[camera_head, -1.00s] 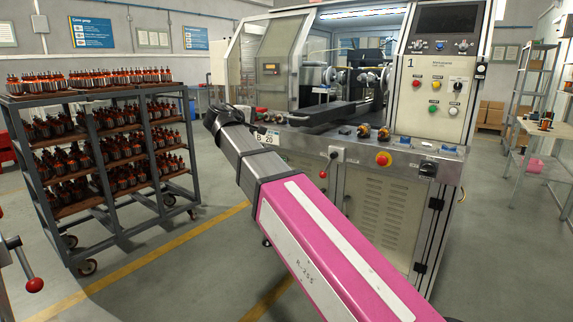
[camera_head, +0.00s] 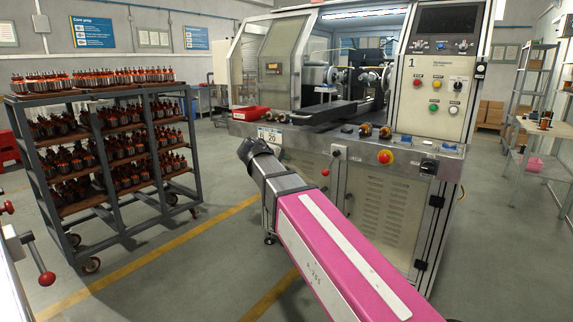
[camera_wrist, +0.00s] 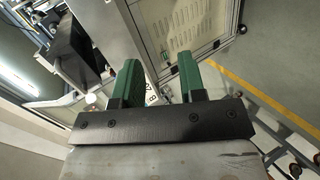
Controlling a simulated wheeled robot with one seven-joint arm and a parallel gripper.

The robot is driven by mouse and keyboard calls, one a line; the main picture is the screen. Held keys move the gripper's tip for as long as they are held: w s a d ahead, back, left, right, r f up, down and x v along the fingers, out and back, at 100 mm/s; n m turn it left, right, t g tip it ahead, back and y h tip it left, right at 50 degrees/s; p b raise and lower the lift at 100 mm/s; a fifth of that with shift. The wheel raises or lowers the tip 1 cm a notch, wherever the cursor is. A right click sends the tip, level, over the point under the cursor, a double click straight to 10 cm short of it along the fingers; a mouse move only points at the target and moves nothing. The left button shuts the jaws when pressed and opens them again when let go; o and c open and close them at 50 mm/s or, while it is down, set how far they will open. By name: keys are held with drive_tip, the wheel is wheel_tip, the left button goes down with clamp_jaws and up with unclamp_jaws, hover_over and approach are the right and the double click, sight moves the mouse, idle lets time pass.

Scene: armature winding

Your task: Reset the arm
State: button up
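My arm reaches from the lower right of the head view toward the front of the winding machine (camera_head: 390,215), with its pink and white link nearest the camera. The far end of the arm is a dark joint in front of the machine's lower left. The gripper itself is hidden in the head view. In the wrist view my gripper (camera_wrist: 160,82) shows two green fingers set well apart, with nothing between them. The machine's cabinet (camera_wrist: 190,35) lies beyond the fingers, tilted in that view.
A rack (camera_head: 105,160) full of orange and dark armatures stands at the left. A red tray (camera_head: 250,113) sits on the machine's ledge. A shelf (camera_head: 538,75) and a bench (camera_head: 545,140) stand at the right. The floor with yellow lines between rack and machine is clear.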

drive_tip(key=s+d+f+m+g+y, duration=0.1)
drive_tip(key=s+d+f+m+g, duration=0.15)
drive_tip(key=d+f, duration=0.55)
drive_tip(key=s+d+f+m+g+y, duration=0.1)
drive_tip(key=s+d+f+g+y, duration=0.2)
drive_tip(key=f, duration=0.9)
drive_tip(key=s+d+f+m+g+y, duration=0.2)
drive_tip(key=s+d+f+m, duration=0.1)
drive_tip(key=s+d+f, duration=0.2)
drive_tip(key=s+d+f+m+g+y, duration=0.1)
drive_tip(key=s+d+f+m, duration=0.2)
drive_tip(key=s+f, duration=0.5)
wheel_tip(320, 180, down, 5)
drive_tip(key=shift+s+d+f+g+y, duration=0.1)
drive_tip(key=shift+s+d+g+y, duration=0.3)
drive_tip(key=shift+d, duration=0.5)
